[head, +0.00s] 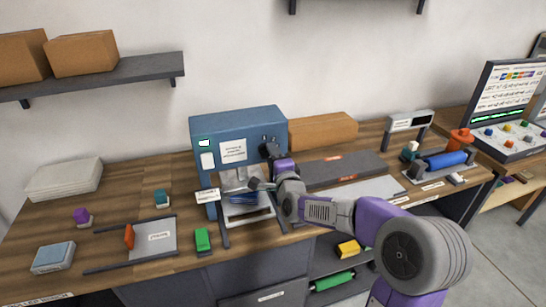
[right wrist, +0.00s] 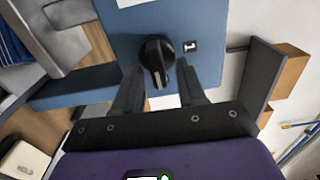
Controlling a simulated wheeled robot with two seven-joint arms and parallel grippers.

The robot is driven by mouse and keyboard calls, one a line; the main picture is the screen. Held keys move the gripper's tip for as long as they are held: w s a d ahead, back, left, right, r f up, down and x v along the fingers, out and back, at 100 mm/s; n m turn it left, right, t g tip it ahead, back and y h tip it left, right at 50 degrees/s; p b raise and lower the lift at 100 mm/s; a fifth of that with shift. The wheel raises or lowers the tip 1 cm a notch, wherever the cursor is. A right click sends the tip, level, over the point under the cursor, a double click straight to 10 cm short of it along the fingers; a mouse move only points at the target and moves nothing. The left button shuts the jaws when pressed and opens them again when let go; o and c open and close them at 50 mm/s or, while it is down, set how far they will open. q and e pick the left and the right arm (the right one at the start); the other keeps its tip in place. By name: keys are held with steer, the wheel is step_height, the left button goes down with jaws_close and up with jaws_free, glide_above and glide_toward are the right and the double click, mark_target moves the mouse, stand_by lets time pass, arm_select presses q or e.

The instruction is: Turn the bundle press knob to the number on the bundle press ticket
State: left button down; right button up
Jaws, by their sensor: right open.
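The bundle press is a blue box (head: 207,131) at the back of the wooden bench. Its black round knob (right wrist: 157,53) shows in the right wrist view with its ridge pointing roughly down the picture. A small white window with a dark mark (right wrist: 190,46) sits beside the knob. My right gripper (right wrist: 158,82) is open, its two fingers on either side of the knob's lower part; contact cannot be told. In the head view my right gripper (head: 268,152) is at the press's right front. A white paper (head: 233,150) is on the press front; its print is too small to read. My left gripper is not in view.
A tray of dark sheets (head: 247,212) is below the press. A brown box (head: 322,131) and grey slabs (head: 345,169) lie to its right. A white stack (head: 64,179), small coloured blocks and an orange-handled tray (head: 155,238) are on the left bench.

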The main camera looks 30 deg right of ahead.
steer(key=v, duration=0.7)
steer(key=shift+s, duration=0.3)
